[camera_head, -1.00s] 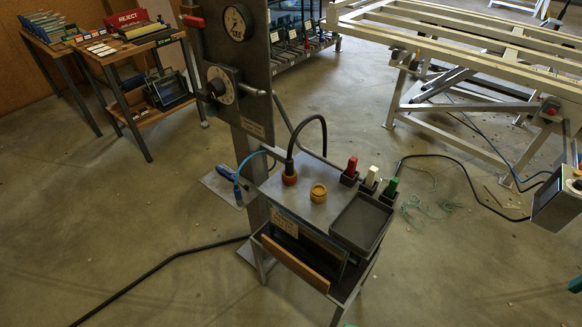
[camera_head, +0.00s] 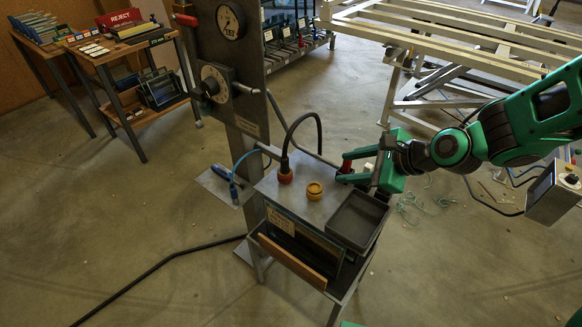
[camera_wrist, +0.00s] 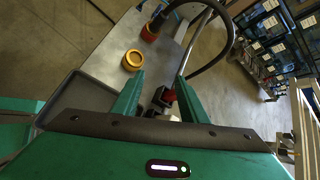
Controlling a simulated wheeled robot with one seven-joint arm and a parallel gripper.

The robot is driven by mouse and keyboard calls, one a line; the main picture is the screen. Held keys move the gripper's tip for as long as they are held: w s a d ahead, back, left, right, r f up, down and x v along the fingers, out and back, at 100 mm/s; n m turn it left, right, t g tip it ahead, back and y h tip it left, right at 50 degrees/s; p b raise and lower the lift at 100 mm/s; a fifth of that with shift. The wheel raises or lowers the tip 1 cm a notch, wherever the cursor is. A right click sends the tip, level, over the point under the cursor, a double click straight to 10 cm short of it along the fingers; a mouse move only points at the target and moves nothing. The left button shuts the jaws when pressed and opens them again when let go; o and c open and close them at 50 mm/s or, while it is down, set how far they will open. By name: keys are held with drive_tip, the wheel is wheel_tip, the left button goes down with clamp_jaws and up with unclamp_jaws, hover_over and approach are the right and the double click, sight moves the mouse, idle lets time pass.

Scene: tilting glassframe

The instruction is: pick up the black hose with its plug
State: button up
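The black hose (camera_head: 301,117) arches up from the grey cabinet top. Its end with an orange-red plug (camera_head: 285,176) stands upright on the top, left of a yellow-orange ring (camera_head: 314,190). In the wrist view the hose (camera_wrist: 222,52) curves at the upper right, and the orange plug (camera_wrist: 149,33) is at the top beyond the yellow ring (camera_wrist: 133,60). My gripper (camera_head: 346,167) is over the right part of the cabinet, to the right of the plug and apart from it. Its green fingers are spread, with nothing clearly held; a red-topped item shows near them.
The cabinet top (camera_head: 300,203) carries a dark tray (camera_head: 356,220) at its front right. A grey post with a gauge (camera_head: 230,21) and dial stands behind on the left. A blue cable (camera_head: 240,160) runs beside the post. A pale frame table (camera_head: 450,40) is behind right.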

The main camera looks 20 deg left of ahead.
sight(285, 159)
drive_tip(key=a+m+y, duration=0.1)
drive_tip(key=a, duration=0.3)
drive_tip(key=a+f+m+y, duration=0.1)
drive_tip(key=a+m, duration=0.1)
drive_tip(key=a, duration=0.2)
drive_tip(key=a+m, duration=0.2)
drive_tip(key=a, duration=0.2)
drive_tip(key=shift+w+a+f+y, duration=0.25)
drive_tip(key=shift+a+f+y, duration=0.05)
drive_tip(key=shift+f+y, duration=0.1)
drive_tip(key=shift+x, duration=2.8)
drive_tip(key=shift+w+r, duration=0.15)
clamp_jaws()
